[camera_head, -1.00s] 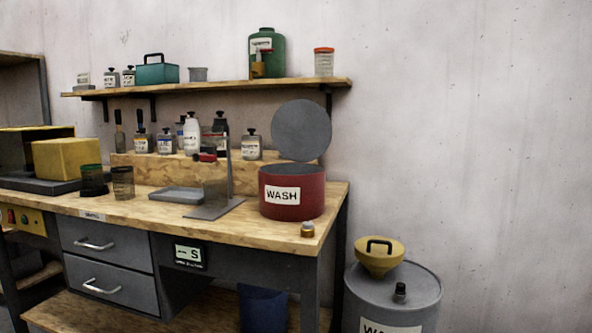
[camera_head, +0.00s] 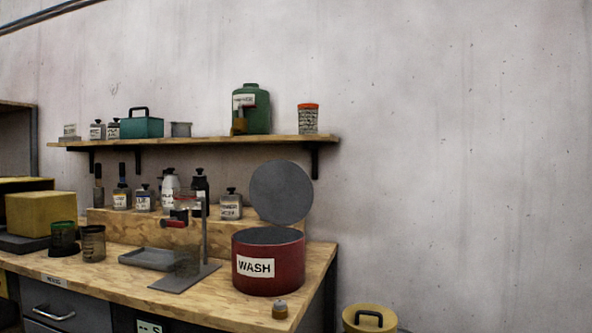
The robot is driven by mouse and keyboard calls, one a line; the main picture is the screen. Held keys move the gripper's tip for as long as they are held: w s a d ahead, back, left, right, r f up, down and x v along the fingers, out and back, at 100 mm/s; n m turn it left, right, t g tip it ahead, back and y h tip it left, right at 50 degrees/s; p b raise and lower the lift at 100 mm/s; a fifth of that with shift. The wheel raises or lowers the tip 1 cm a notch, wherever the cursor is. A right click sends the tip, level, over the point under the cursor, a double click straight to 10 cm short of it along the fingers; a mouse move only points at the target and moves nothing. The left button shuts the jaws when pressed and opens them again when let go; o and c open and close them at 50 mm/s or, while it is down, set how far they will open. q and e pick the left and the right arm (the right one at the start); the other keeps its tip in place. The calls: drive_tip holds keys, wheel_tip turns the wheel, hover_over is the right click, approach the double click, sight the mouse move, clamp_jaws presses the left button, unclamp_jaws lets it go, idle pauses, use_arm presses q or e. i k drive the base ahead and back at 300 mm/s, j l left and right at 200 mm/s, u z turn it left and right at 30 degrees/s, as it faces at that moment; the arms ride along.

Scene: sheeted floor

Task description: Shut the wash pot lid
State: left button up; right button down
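The red wash pot (camera_head: 285,275) stands upright near the right end of the wooden workbench, with a white WASH label on its front. Its round grey lid (camera_head: 281,193) stands raised at the back of the pot, so the pot is open at the top. Neither of my grippers shows in the head view.
A small brass-coloured item (camera_head: 280,310) sits on the bench (camera_head: 225,303) in front of the pot. A metal stand (camera_head: 203,245) and a grey tray (camera_head: 158,259) are to its left. Bottles line the raised step behind. A shelf (camera_head: 215,143) hangs above.

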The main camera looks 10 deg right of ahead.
sight(280, 191)
drive_tip(key=i+l+u, duration=0.1)
drive_tip(key=l, duration=0.25)
drive_tip(key=i+l+u, duration=0.1)
drive_tip(key=l, duration=0.3)
drive_tip(key=i+l+u, duration=0.1)
drive_tip(key=i+l, duration=0.15)
drive_tip(key=l, duration=0.15)
